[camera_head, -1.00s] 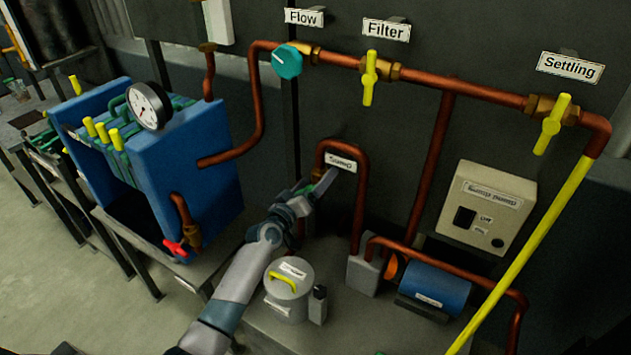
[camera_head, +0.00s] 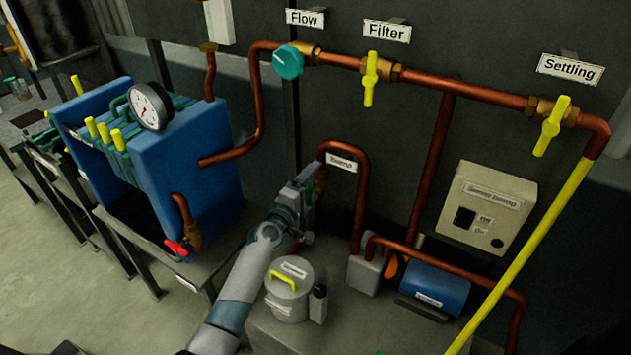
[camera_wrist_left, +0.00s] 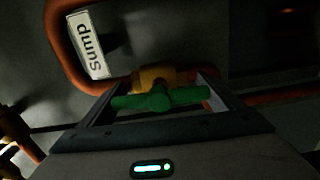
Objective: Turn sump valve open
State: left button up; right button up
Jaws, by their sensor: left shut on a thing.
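The sump valve has a green handle (camera_wrist_left: 160,99) on a brass body (camera_wrist_left: 160,77) in the left wrist view. The handle lies crosswise, spanning between the two fingers of my left gripper (camera_wrist_left: 160,106), which is shut on it. In the head view my left gripper (camera_head: 306,180) is at the left leg of the looped copper pipe (camera_head: 362,195) and hides most of the valve. The white Sump label (camera_head: 341,163) is just right of the gripper; it also shows in the left wrist view (camera_wrist_left: 88,45). My right gripper is not in view.
A blue pump (camera_head: 434,287) and a switch box (camera_head: 486,210) are to the right. The blue filter press (camera_head: 200,150) is to the left. Flow, Filter and Settling valves line the upper pipe.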

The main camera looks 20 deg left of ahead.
pick_arm(q)
jog(key=shift+n, duration=0.4)
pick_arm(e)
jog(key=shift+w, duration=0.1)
pick_arm(q)
jog(key=o, duration=0.9)
jog(key=shift+s, duration=0.1)
jog(key=b+v, duration=0.1)
jog(key=v, duration=1.6)
jog(key=shift+s+a, duration=0.15)
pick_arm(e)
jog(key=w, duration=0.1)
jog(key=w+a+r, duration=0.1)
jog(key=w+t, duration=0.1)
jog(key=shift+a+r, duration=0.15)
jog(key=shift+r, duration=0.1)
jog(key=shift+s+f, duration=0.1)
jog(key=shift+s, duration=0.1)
pick_arm(q)
jog(key=shift+f, duration=0.1)
